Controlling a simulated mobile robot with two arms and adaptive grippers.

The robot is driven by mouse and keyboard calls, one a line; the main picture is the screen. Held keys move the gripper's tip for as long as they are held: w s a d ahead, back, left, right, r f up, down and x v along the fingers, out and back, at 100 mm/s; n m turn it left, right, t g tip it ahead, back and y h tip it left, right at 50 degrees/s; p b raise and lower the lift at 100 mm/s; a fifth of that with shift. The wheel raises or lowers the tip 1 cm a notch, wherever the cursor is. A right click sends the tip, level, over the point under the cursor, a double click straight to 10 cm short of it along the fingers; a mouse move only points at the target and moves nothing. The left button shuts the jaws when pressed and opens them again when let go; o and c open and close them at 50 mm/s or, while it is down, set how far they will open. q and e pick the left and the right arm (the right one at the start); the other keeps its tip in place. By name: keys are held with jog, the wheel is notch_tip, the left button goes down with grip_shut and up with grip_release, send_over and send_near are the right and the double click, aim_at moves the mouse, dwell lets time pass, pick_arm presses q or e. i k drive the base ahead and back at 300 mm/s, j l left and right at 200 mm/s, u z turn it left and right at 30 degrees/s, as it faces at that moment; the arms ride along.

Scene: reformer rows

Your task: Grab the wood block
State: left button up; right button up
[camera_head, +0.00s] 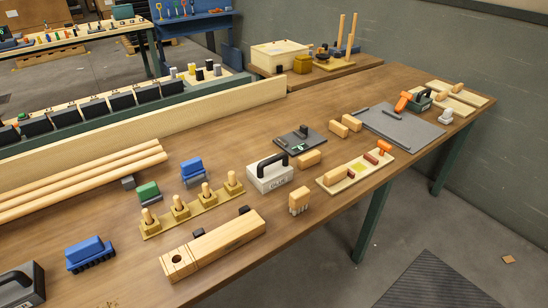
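Several pieces could be the wood block, and I cannot tell which one is meant. A long pale wooden block with a round hole near its left end (215,245) lies near the front edge of the table. A small plain wood block (309,159) lies right of the grey block with a black handle (268,174). Two more small wood blocks, one nearer (338,129) and one farther (352,122), lie side by side left of the grey mat. Neither of my grippers is in view.
The wooden table (120,220) is crowded. A pegged strip (190,211), blue-topped brushes (90,254), a black plate (299,141), a tray of small parts (356,170) and the grey mat (400,128) stand on it. A long pale board (190,112) borders its back.

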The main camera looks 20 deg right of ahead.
aim_at(307, 160)
jog(key=l+u, duration=0.35)
jog(key=l, duration=0.25)
jog(key=l+u, duration=0.3)
jog(key=l, duration=0.3)
jog(key=k+l+u, duration=0.1)
jog(key=l+u, duration=0.25)
jog(key=l, duration=0.25)
